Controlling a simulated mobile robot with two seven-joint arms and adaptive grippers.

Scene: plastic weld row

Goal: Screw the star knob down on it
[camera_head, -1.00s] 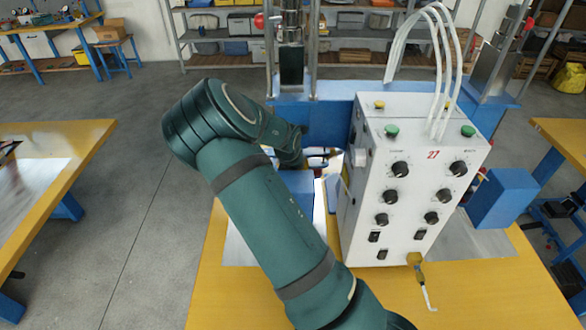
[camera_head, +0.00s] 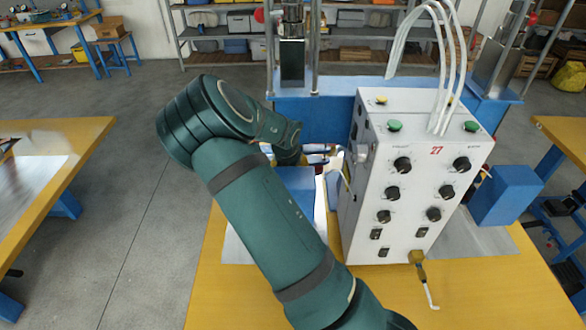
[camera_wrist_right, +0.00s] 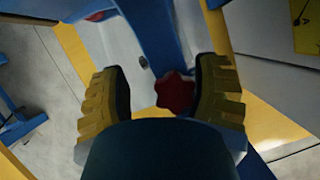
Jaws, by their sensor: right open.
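A dark red star knob (camera_wrist_right: 174,92) shows in the right wrist view, at the end of a blue bar (camera_wrist_right: 158,35). My right gripper (camera_wrist_right: 162,92) is open, with one ribbed yellow-and-black finger on each side of the knob. The right finger is close to the knob, and a wider gap is on the left; I cannot tell whether either touches. The dark palm hides what is nearer than the knob. In the head view my right arm reaches up and left, and its gripper is mostly hidden beside the control box. My left gripper is not in view.
A white control box (camera_head: 395,200) with black dials stands close right of my right wrist. Blue machine parts (camera_head: 335,115) stand behind it. The yellow table (camera_head: 225,300) is clear at front left.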

